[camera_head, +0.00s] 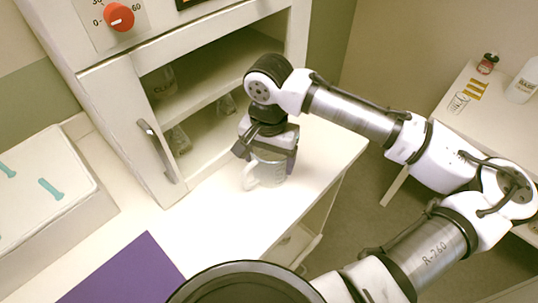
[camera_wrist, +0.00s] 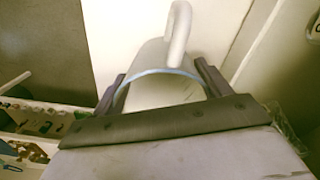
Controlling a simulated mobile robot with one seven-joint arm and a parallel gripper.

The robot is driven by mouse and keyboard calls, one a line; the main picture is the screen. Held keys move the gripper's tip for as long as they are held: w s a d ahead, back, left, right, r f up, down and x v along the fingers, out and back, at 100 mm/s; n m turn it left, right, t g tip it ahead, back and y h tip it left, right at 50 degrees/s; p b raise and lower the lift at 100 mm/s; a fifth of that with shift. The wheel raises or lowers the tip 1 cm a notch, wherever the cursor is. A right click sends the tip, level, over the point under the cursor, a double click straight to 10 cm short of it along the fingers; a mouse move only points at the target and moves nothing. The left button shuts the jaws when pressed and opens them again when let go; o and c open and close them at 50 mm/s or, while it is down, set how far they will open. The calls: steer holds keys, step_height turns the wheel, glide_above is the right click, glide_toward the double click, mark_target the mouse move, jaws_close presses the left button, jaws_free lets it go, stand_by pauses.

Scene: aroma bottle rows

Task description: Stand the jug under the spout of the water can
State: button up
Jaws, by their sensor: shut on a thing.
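The jug (camera_head: 266,172) is clear to whitish, with a handle on its left side in the head view. It is upright at the right part of the white counter, in front of the open cabinet; whether its base touches the counter I cannot tell. My gripper (camera_head: 266,150) is shut on it from above, with a finger on either side. In the wrist view the jug (camera_wrist: 163,92) sits between the fingers of my gripper (camera_wrist: 162,88), with its bluish rim and pale handle showing. I cannot make out a water can with a spout in either view.
The cabinet (camera_head: 125,125) has an open front, with glassware on its shelves. A purple mat (camera_head: 125,272) lies at the front left of the counter (camera_head: 215,225). A white box (camera_head: 45,190) stands left. A side table (camera_head: 465,110) at right holds a white bottle (camera_head: 524,82) and a red jar (camera_head: 487,63).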

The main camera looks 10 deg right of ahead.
steer(key=shift+f, duration=0.1)
steer(key=o, duration=1)
